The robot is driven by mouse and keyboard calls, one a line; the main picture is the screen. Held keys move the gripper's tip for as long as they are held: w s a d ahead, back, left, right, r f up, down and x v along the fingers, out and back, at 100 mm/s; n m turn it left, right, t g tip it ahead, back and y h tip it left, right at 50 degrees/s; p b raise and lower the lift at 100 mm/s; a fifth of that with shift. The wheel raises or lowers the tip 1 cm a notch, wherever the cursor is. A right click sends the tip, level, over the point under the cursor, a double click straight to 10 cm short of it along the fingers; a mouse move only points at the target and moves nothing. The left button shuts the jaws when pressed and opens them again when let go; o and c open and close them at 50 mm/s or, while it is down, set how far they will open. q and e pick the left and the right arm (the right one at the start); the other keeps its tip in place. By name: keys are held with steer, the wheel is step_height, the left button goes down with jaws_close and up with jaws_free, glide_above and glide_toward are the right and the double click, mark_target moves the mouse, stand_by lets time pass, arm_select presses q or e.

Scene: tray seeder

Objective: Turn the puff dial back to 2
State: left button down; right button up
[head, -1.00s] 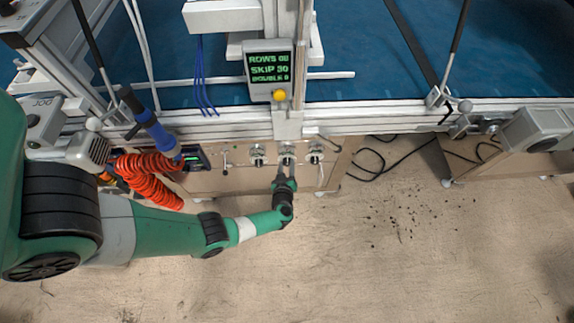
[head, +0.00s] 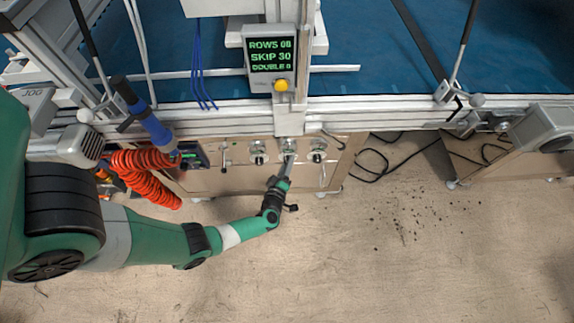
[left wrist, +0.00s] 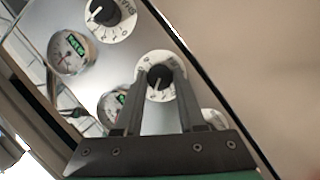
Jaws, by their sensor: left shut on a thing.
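Three round dials sit in a row on the pale panel below the rail: a left dial (head: 258,152), a middle dial (head: 300,146) and a right dial (head: 318,150). My left gripper (head: 289,159) reaches up to the middle one. In the left wrist view my left gripper (left wrist: 160,78) has its two fingers on either side of the black knob (left wrist: 160,74), shut on it. A white scale ring (left wrist: 148,63) surrounds the knob; its marks are too small to read. I cannot tell from labels which dial is puff. My right gripper is not in view.
The left wrist view shows another dial (left wrist: 122,24) and a gauge with a green sector (left wrist: 70,52). A display (head: 271,55) reads ROWS 00, SKIP 30, DOUBLE 0. An orange coiled hose (head: 145,175) hangs left of the panel. Black cables lie right of it.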

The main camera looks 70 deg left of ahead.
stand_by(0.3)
arm_select(q)
steer(key=c, duration=0.5)
jaws_free()
steer(key=p+v, duration=0.5)
steer(key=v, duration=0.6)
steer(key=shift+s+d, duration=0.2)
steer(key=shift+d, duration=0.05)
steer(key=shift+r, duration=0.1)
